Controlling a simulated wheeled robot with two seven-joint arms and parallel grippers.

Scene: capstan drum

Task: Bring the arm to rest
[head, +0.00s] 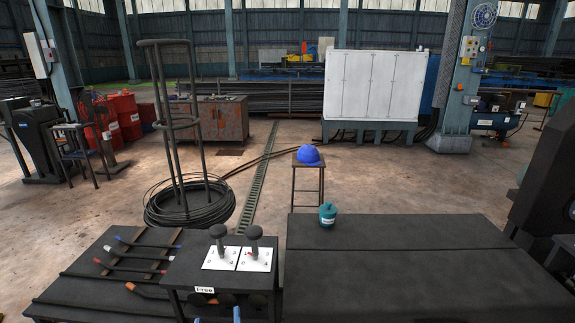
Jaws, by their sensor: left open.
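Two small blue tips at the bottom edge, just below the control box, look like the fingertips of my left gripper (217,316). They stand apart with nothing seen between them; the rest of that gripper is out of frame. The dark control box (180,272) carries two black-knobbed levers, a left one (218,238) and a right one (254,240), on white numbered plates. A label reading "Free" (204,290) is on its front edge. The gripper is apart from the levers. My right gripper is not seen.
A dark bench top (400,270) fills the lower right, with a teal cup (327,215) at its back edge. Tools with coloured handles (130,268) lie at left. Behind are a wire coil (190,205) on a tall stand, and a stool (308,180) with a blue helmet (308,155).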

